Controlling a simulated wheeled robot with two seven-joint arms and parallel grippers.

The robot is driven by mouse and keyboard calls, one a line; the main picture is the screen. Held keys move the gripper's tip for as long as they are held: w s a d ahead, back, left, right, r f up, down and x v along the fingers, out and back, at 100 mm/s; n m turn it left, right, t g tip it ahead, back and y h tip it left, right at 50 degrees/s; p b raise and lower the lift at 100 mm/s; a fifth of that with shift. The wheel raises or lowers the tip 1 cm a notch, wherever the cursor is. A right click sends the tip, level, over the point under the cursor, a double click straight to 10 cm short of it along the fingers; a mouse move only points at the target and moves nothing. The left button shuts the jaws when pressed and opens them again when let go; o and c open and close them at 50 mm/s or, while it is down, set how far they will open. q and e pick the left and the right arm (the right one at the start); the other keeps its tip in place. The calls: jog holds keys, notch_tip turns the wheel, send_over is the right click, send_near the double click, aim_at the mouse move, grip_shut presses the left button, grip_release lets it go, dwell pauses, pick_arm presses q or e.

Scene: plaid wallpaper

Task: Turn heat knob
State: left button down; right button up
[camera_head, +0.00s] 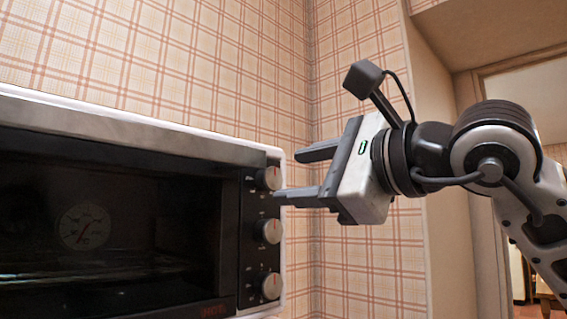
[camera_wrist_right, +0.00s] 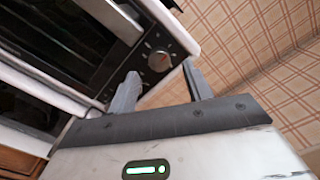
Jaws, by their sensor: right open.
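A white toaster oven (camera_head: 150,128) fills the left of the head view. My right gripper (camera_head: 288,176) is open and empty, just right of the panel at top-knob height. In the right wrist view, one knob (camera_wrist_right: 159,61) shows beyond and between the open fingers (camera_wrist_right: 160,70). My left gripper is not in view.
The oven's dark glass door (camera_head: 110,230) is closed, with a round dial (camera_head: 84,227) showing behind it. A plaid wall (camera_head: 215,60) stands close behind the oven. A doorway (camera_head: 525,95) opens at the far right.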

aim_at(275, 180)
jog(key=x, duration=0.2)
jog(key=shift+w+a+p, duration=0.2)
jog(key=shift+a+p, duration=0.05)
jog(key=shift+p, duration=0.05)
jog(key=shift+w+a, duration=0.35)
jog(key=shift+w, duration=0.05)
jog(key=c, duration=1)
jog(key=shift+o, duration=0.2)
jog(key=shift+f+b, duration=0.1)
jog(key=shift+b, duration=0.2)
